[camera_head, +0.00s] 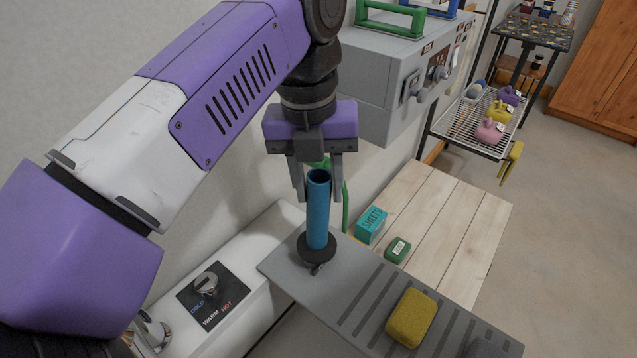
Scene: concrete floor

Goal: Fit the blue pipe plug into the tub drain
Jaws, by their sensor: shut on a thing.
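The blue pipe plug (318,215) is an upright blue tube with a dark round base (317,248) and a small dark piece under it. My gripper (318,192) points down and is shut on the upper part of the tube, one finger on each side. The base shows over the near left end of a grey slotted board (350,286); I cannot tell whether it touches the board. A white tub edge (262,240) shows at the lower left. The tub drain is not seen.
A yellow sponge (411,318) lies on the board. A teal box (371,224) and green soap (397,250) are on a wooden surface (465,215). A control panel with a knob (208,285) is at left. A grey machine (385,75) stands behind my gripper.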

